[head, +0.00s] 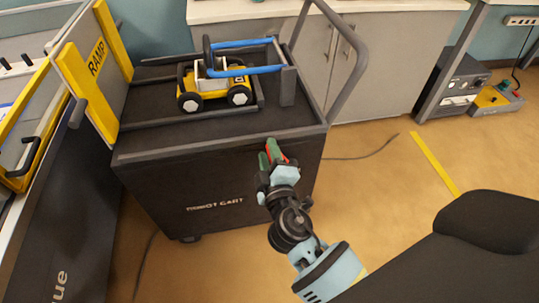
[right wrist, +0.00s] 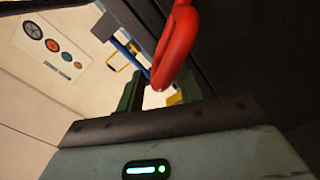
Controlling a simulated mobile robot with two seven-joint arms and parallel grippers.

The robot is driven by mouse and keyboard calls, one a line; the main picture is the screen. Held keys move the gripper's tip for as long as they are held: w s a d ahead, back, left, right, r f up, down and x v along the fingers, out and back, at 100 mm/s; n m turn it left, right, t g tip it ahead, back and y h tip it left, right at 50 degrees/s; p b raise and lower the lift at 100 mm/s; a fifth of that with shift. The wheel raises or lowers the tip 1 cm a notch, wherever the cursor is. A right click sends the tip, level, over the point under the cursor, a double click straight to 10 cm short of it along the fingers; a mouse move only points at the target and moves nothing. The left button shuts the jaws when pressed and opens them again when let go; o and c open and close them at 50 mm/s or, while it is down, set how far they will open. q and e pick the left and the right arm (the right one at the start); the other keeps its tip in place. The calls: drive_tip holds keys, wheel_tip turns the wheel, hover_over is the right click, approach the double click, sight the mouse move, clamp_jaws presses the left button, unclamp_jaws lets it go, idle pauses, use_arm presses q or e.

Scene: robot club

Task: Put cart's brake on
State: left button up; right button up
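The black robot cart (head: 205,170) stands in front of me with its lettered side facing me. A red brake lever (right wrist: 176,45) shows large in the right wrist view, and a bit of red shows at the cart's near right top edge in the head view. My right gripper (head: 269,155) is at that edge, with green fingers. In the right wrist view, the fingers are apart and the lever's rounded end hangs in front of the gap between them. I cannot tell whether they touch it. My left gripper is out of view.
A yellow and black rover (head: 213,86) sits on the cart. A RAMP panel (head: 88,75) stands at its left end, beside a bench. The cart's grey push handle (head: 350,75) rises at right. Open floor (head: 375,190) lies right of the cart, with a cable and yellow tape.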

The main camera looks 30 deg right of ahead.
drive_tip(key=shift+s+f, duration=0.1)
drive_tip(key=shift+f, duration=0.05)
drive_tip(key=shift+s, duration=0.25)
drive_tip(key=v, duration=0.7)
drive_tip(key=shift+b, duration=0.35)
drive_tip(key=shift+s+a, duration=0.1)
